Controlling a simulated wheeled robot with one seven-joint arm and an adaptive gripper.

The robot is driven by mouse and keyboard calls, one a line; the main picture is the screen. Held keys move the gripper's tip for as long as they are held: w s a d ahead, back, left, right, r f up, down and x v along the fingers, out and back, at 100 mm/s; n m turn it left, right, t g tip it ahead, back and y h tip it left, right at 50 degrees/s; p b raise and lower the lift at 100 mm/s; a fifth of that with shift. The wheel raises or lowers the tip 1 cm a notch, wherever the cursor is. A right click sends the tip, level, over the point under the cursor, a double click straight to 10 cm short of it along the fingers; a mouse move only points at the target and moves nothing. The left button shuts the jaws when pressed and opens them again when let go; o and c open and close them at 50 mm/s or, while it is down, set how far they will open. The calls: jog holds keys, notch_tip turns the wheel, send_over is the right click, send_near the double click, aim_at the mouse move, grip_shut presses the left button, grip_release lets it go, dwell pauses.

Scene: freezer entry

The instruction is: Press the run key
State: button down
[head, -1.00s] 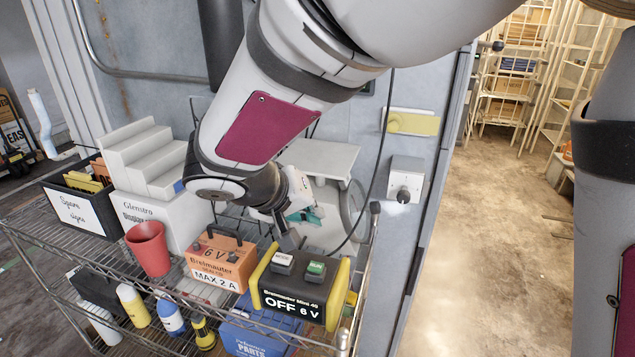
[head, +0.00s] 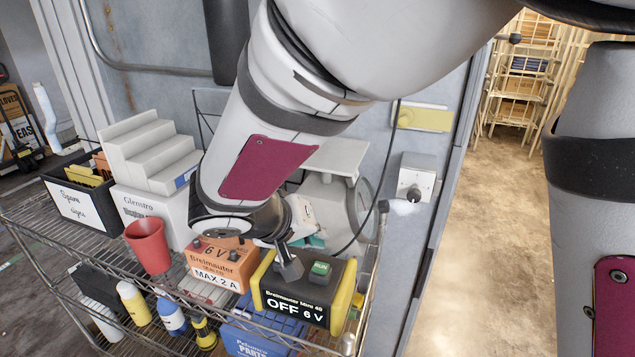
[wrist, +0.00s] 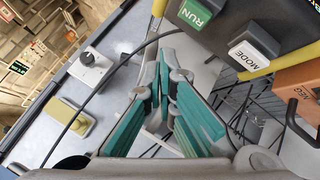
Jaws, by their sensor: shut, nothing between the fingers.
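The green run key (head: 320,268) sits on top of the black and yellow Breimauter box (head: 292,299), whose front reads "OFF 6 V". It also shows in the wrist view, marked RUN (wrist: 196,13), beside a white MODE key (wrist: 252,52). My gripper (head: 290,268) is shut and empty. In the head view its tip is over the left part of the box top, left of the run key, and covers the mode key. In the wrist view the teal-padded fingers (wrist: 168,75) lie below the keys in the picture, apart from the run key.
An orange 6 V box (head: 222,265) stands left of the black box on the wire shelf. A red cup (head: 149,246) and a stepped white stand (head: 150,155) are farther left. A grey scale (head: 335,205) stands behind. A black cable hangs at the right.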

aim_at(316, 265)
jog(key=shift+f+b, duration=1)
jog(key=shift+f, duration=0.65)
jog(key=shift+f, duration=0.1)
jog(key=shift+f+b, duration=0.35)
jog(key=shift+b, duration=0.15)
jog(key=shift+f+b, duration=0.45)
dwell(1.0)
jog(key=shift+r, duration=0.15)
jog(key=shift+r+p, duration=0.4)
jog(key=shift+r, duration=0.4)
jog(key=shift+r+p, duration=1.2)
jog(key=shift+r, duration=1.3)
